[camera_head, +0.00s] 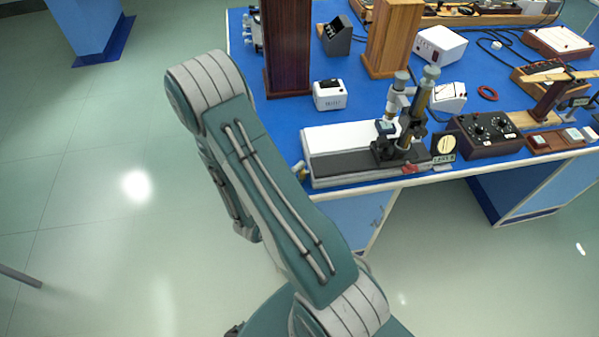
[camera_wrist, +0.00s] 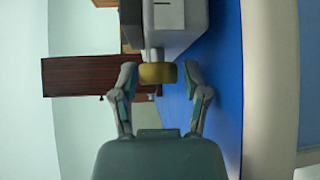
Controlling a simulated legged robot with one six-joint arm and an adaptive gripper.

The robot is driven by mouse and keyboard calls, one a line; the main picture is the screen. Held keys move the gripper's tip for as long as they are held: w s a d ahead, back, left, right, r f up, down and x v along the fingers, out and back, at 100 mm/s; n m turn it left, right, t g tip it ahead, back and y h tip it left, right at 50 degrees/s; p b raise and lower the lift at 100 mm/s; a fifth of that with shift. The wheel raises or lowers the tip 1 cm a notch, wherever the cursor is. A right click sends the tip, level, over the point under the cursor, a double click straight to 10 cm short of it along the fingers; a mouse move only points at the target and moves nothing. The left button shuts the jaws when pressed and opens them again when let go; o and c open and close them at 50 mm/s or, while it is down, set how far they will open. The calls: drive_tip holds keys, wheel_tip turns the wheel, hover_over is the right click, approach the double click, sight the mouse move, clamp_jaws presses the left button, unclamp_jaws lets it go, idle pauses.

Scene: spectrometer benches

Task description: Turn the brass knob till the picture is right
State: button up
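The brass knob (camera_wrist: 158,73) sits on a short shaft at the end of a grey-white instrument body (camera_wrist: 175,25) in the wrist view. My gripper (camera_wrist: 159,80) is open, with one finger on each side of the knob and a visible gap on both sides. Whether the fingertips reach as far forward as the knob is hard to tell. In the head view the knob (camera_head: 301,169) shows at the left end of the long white and dark instrument (camera_head: 345,139), near the table's front edge. My arm hides the gripper there.
The blue table (camera_head: 380,100) carries a microscope-like eyepiece stand (camera_head: 405,125), a dark control box (camera_head: 488,134), a small white box (camera_head: 329,95) and tall wooden blocks (camera_head: 287,50). The floor (camera_head: 90,190) left of my arm is clear.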

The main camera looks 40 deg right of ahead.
clamp_jaws()
drive_tip(key=shift+n+y, duration=0.3)
